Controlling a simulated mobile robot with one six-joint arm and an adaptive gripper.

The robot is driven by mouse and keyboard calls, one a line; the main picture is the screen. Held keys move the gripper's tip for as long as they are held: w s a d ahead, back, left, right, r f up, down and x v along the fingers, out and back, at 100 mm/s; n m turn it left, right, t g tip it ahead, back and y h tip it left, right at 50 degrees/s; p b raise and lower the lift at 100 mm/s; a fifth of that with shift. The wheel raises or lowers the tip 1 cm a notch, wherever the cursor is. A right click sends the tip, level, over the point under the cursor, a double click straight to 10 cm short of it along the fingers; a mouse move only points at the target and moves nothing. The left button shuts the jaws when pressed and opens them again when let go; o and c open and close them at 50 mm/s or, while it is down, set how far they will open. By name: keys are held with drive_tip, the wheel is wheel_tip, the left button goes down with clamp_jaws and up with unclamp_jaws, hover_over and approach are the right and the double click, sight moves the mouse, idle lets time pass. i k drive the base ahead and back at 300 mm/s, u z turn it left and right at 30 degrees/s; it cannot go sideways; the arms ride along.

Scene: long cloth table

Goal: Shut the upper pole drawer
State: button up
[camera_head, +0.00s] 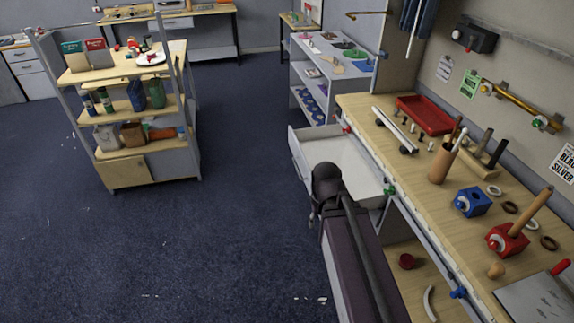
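A pale grey drawer (347,157) stands pulled out from the left side of the long wooden workbench (405,165). Its inside looks empty where it shows, and its front panel (298,158) faces the open floor at the left. My dark arm reaches up from the bottom edge, and its black end (326,185) is at the near side of the drawer, covering part of its near edge. Whether it touches the drawer cannot be told. The fingers cannot be made out, so their opening is unclear.
The bench top holds a red tray (425,115), a wooden cup (441,163) with sticks, a blue block (472,202) and a red block (507,240). A shelf rack (140,110) stands at the left. The blue floor between rack and drawer is clear.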

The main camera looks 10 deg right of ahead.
sight(310, 146)
drive_tip(key=z, duration=0.15)
drive_tip(key=i, duration=0.9)
drive_tip(key=u, duration=0.05)
